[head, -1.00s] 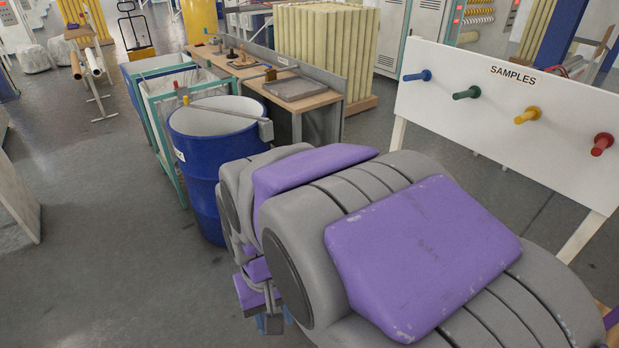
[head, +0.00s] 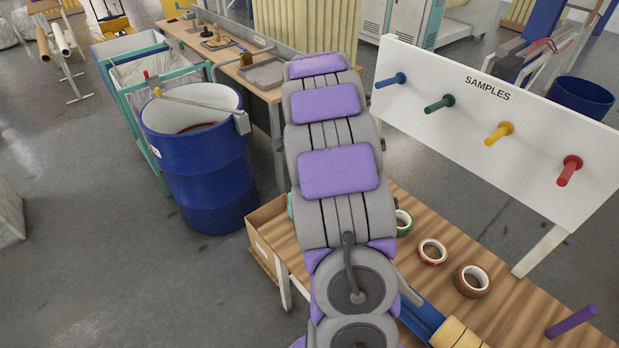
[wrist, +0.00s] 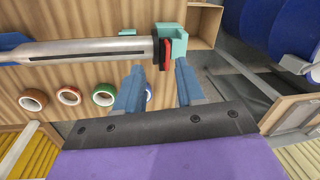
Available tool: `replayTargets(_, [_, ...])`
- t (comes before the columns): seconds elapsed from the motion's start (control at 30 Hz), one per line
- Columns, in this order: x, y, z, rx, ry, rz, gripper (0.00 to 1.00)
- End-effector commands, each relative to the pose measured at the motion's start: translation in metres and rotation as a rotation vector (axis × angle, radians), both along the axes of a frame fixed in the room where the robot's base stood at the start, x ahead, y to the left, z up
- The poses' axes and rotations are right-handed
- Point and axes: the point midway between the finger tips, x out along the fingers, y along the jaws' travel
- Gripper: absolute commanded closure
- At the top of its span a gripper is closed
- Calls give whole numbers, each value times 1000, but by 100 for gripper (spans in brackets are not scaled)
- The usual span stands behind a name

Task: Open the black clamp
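In the wrist view a silver shaft (wrist: 85,51) with a dark slot runs across the wooden table. At its right end are a small dark piece (wrist: 156,49), a red part (wrist: 166,55) and a teal block (wrist: 179,42). The dark piece may be the black clamp; it is too small to tell whether it is open or shut. My gripper (wrist: 158,72) has its two blue fingers spread apart, empty, just short of the red part and the teal block. In the head view my arm hides the gripper and most of the shaft.
On the table (head: 520,305) lie a green tape roll (head: 404,223), a red one (head: 432,252) and a brown one (head: 474,281). A SAMPLES board (head: 500,125) with colored pegs stands behind.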

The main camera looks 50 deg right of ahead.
Motion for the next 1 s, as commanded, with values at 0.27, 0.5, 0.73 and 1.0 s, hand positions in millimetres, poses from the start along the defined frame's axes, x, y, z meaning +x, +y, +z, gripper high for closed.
replayTargets(0.27, [6, -55, -3, 1, -47, -184, 62])
replayTargets(0.5, [9, -60, -20, 3, -51, -202, 62])
replayTargets(0.73, [17, -74, -68, 15, -50, -202, 62])
replayTargets(1.0, [27, -71, -119, 11, -52, -202, 62])
